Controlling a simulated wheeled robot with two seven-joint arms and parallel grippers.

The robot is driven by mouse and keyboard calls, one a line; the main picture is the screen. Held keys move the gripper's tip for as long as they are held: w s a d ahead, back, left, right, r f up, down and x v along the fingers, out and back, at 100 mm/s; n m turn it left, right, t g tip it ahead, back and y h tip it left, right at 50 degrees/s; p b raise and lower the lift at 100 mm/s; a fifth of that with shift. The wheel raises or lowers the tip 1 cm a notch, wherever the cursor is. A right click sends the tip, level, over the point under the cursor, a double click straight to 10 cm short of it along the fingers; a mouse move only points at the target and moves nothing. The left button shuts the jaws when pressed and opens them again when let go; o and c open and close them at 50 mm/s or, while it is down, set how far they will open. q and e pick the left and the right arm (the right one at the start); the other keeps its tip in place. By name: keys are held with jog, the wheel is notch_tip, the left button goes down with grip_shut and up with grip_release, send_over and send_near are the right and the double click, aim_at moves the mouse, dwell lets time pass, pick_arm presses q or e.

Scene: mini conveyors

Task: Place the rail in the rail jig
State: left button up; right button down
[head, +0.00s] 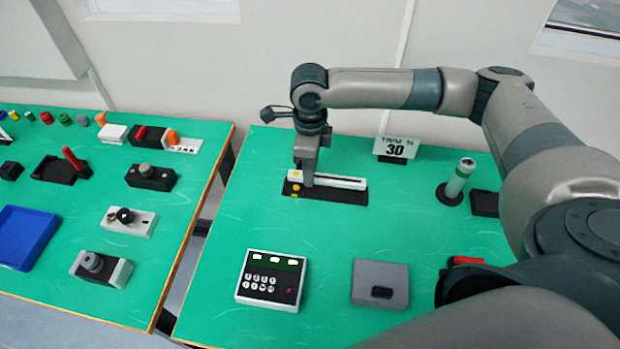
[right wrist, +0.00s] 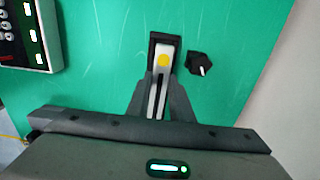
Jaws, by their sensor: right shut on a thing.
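The rail (head: 340,181) is a long white bar with a dark slot and a yellow dot at its left end. In the right wrist view the rail (right wrist: 163,72) runs between my fingers, its yellow dot beyond them. The rail jig (head: 335,195) is a flat black block with yellow marks near its left end; its dark end (right wrist: 155,39) shows around the rail tip in the wrist view. My right gripper (head: 306,178) is shut on the rail near its left end. The rail lies lengthwise along the jig, at or just above it; I cannot tell whether it is seated. My left gripper is out of view.
A sign reading 30 (head: 394,149) stands behind the jig. A green-white cylinder (head: 458,180) stands at right. A keypad box (head: 271,279) and a grey box (head: 380,283) sit in front. A second table (head: 60,300) with several parts is at left, across a gap.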

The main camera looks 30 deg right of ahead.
notch_tip(320, 180, down, 3)
jog(key=shift+r+p, duration=0.15)
jog(key=shift+p, duration=0.45)
jog(key=shift+f, duration=0.5)
jog(key=shift+f, duration=0.15)
jog(key=c, duration=1.6)
grip_release()
jog(key=shift+o, duration=0.2)
notch_tip(320, 180, up, 12)
jog(key=b, duration=0.2)
